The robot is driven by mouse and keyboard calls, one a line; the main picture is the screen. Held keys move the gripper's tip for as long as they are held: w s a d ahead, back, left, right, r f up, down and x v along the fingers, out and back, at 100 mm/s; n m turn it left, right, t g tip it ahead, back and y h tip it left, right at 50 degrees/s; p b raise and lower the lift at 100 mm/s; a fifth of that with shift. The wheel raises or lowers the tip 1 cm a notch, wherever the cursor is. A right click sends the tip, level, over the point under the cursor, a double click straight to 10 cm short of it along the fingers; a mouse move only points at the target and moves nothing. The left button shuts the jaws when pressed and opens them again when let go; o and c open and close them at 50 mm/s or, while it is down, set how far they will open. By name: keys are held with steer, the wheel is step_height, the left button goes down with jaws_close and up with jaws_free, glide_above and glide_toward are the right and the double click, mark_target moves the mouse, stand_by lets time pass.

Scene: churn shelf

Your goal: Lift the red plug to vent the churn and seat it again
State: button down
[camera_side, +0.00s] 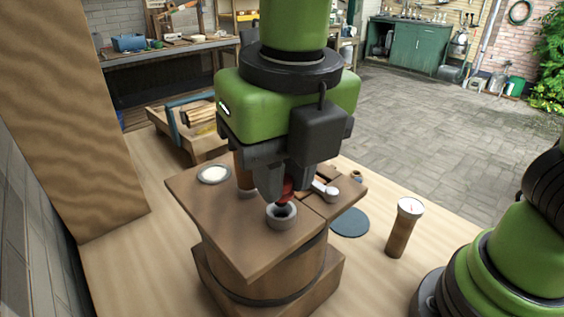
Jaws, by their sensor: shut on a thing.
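The wooden churn (264,262) stands on the bench with a square lid (232,222) on top. A round grey collar (283,220) with a dark opening sits on the lid near its front corner. My gripper (284,192) points down over this collar and is shut on the red plug (287,190). Red shows between and beside the fingers, just above the collar. The fingers hide part of the plug, and I cannot tell whether its lower end is clear of the opening.
A white-faced round fitting (214,174) and a white-handled piece (325,189) are on the lid. A dark disc (349,222) and an upright wooden cylinder with a gauge-like top (404,228) are to the right. A wooden crate (190,129) stands behind; a tall board (75,110) rises at left.

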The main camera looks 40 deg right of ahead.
steer(key=shift+f, duration=1)
steer(key=shift+r, duration=0.1)
steer(key=c, duration=0.9)
jaws_free()
steer(key=shift+c, duration=0.2)
steer(key=c, duration=0.4)
steer(key=shift+s+a+r, duration=0.1)
steer(key=shift+s+r, duration=0.05)
steer(key=shift+r, duration=1.05)
steer(key=shift+s+d+r, duration=0.1)
steer(key=shift+s+r, duration=0.05)
steer(key=shift+r, duration=1.05)
steer(key=shift+s+a+r, duration=0.1)
steer(key=shift+s+r, duration=0.05)
steer(key=shift+r, duration=1.05)
